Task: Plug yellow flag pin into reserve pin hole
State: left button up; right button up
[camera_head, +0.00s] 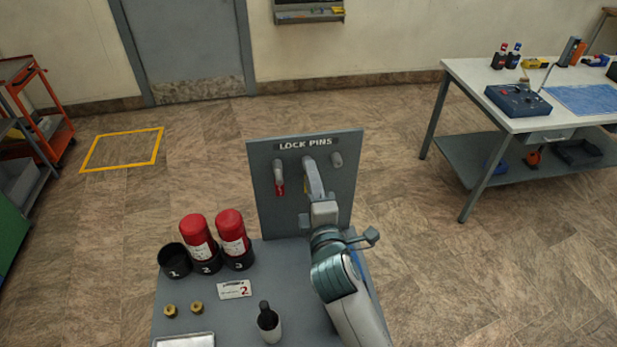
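The upright grey panel (262,214) labelled LOCK PINS stands at the back of the grey work surface. It carries a row of grey sockets; the left one has a red flag pin (280,188) hanging from it, and the right one (337,160) shows no flag. My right gripper (313,178) is in front of the panel's middle, its fingers reaching up toward the middle socket and partly covering it. A small yellow patch (306,187), probably the yellow flag, shows beside the fingers. The fingers are seen edge-on, so their opening and grip are hidden. My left gripper is out of view.
Black cups (173,263) numbered 1 to 3 stand left of the panel; 2 and 3 hold red cylinders (231,226), 1 looks empty. A white table (466,76) is far right.

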jog(key=shift+p, duration=0.55)
dwell(0.9)
jog(key=shift+c, duration=0.7)
grip_shut()
jog(key=shift+s, duration=0.3)
jog(key=shift+s+d+p, duration=0.2)
jog(key=shift+s+p, duration=0.1)
jog(key=shift+s, duration=0.65)
jog(key=shift+s+d+p, duration=0.25)
jog(key=shift+s+p, duration=0.05)
jog(key=shift+s, duration=0.7)
jog(key=shift+s+d+p, duration=0.2)
jog(key=shift+s+p, duration=0.1)
jog(key=shift+s, duration=0.65)
